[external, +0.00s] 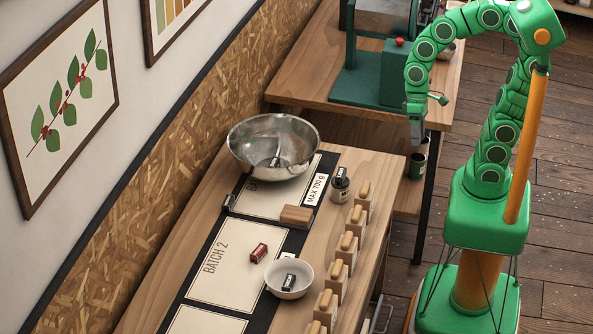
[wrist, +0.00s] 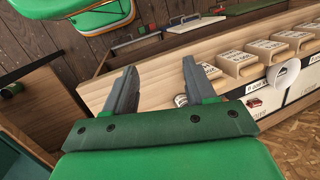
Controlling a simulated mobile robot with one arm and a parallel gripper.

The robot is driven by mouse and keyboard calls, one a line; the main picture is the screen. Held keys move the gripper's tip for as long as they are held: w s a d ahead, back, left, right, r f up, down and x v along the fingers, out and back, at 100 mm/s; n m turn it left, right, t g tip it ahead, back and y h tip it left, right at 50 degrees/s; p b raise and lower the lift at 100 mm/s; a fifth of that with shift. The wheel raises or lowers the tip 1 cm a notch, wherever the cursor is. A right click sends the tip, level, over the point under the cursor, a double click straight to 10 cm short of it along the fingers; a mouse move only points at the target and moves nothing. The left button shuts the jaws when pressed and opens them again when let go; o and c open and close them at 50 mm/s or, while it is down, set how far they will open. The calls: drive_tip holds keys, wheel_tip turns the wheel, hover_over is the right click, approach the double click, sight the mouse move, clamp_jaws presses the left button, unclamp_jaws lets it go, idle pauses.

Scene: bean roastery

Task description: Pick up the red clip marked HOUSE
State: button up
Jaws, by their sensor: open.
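A small dark red clip (external: 259,253) with a pale label lies on the cream BATCH 2 card (external: 222,262) on the counter. Its lettering is too small to read. It also shows in the wrist view (wrist: 254,104), at the right. My gripper (external: 417,132) hangs in the air near the counter's far right corner, well apart from the clip. In the wrist view my gripper (wrist: 159,68) has its two grey fingers spread, with nothing between them.
A white bowl (external: 272,286) holding a black labelled clip (external: 288,282) stands close beside the red clip. Several wooden handled blocks (external: 347,248) line the counter's right edge. A steel bowl (external: 240,150), a wooden block (external: 296,216) and a dark-topped jar (external: 340,188) stand farther back.

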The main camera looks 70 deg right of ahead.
sight(258, 250)
drive_tip(key=w+a+r+m+y, duration=0.1)
drive_tip(key=w+a+m+y, duration=0.3)
drive_tip(key=w+a, duration=0.65)
drive_tip(key=w+a+r+m+y, duration=0.1)
drive_tip(key=w+a+m+y, duration=0.3)
drive_tip(key=w+a, duration=0.7)
drive_tip(key=w+a+f+m+t+y, duration=0.2)
drive_tip(key=w+a+f+m+t, duration=0.3)
drive_tip(key=w+a+f+m, duration=0.8)
drive_tip(key=shift+n, duration=0.5)
drive_tip(key=f, duration=0.2)
drive_tip(key=w+f, duration=0.1)
drive_tip(key=f, duration=0.4)
drive_tip(key=shift+w+d+f, duration=0.3)
drive_tip(key=shift+w, duration=0.1)
drive_tip(key=shift+x, duration=3.35)
drive_tip(key=shift+d, duration=0.1)
clamp_jaws()
drive_tip(key=shift+r, duration=0.1)
